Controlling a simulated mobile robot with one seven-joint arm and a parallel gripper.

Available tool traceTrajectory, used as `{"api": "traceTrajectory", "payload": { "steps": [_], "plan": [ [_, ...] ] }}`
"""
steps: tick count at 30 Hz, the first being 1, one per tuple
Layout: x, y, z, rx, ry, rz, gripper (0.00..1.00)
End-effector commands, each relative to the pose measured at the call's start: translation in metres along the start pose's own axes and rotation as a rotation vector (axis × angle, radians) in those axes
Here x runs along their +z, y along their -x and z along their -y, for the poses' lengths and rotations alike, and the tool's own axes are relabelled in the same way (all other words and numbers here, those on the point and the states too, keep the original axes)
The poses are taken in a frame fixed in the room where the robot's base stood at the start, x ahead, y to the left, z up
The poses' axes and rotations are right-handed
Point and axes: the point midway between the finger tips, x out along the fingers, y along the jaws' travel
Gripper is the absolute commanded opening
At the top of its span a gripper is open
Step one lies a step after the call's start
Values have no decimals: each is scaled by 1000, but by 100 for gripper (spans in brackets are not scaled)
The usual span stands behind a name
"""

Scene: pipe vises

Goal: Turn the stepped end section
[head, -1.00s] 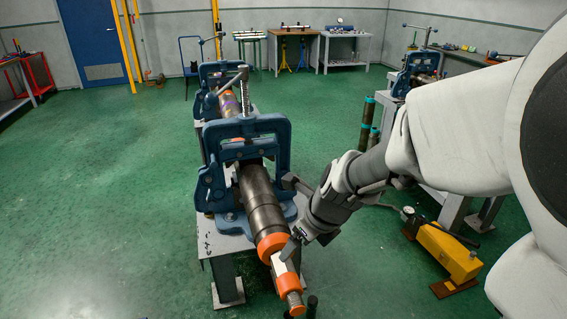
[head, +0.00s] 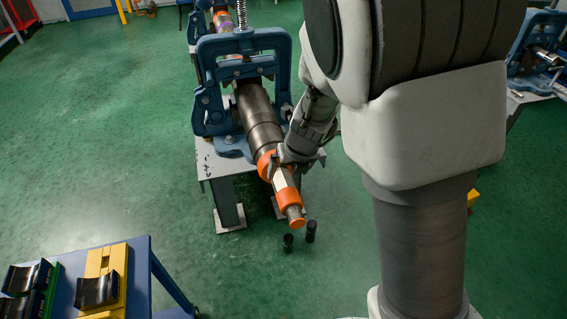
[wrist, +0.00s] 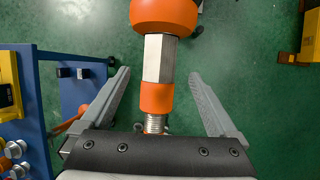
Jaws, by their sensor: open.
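The stepped end section sticks out toward me from the dark pipe (head: 259,117) held in a blue vise (head: 214,100). It has a wide orange collar (head: 266,164), a bare steel flat-sided part (head: 283,181), a smaller orange ring (head: 288,197) and a narrower tip. In the wrist view the flat-sided part (wrist: 159,58) and ring (wrist: 157,97) lie between the fingers of my gripper (wrist: 159,74). The fingers are open, with gaps on both sides. In the head view my gripper (head: 286,160) is at the section, partly hidden by my arm.
A blue bench (head: 139,270) with a yellow cradle block (head: 103,281) stands at the lower left. Another vise (head: 527,45) stands at the right. Green floor is clear at the left.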

Motion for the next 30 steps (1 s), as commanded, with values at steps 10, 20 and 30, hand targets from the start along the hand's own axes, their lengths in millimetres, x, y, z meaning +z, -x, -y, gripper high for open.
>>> {"api": "traceTrajectory", "payload": {
  "steps": [10, 20, 30],
  "plan": [
    [-1, -66, 0, 0, -1, 0, 95],
    [0, -77, 0, 1, 0, 0, 95],
    [0, -76, 0, 1, 0, 0, 61]
  ]
}}
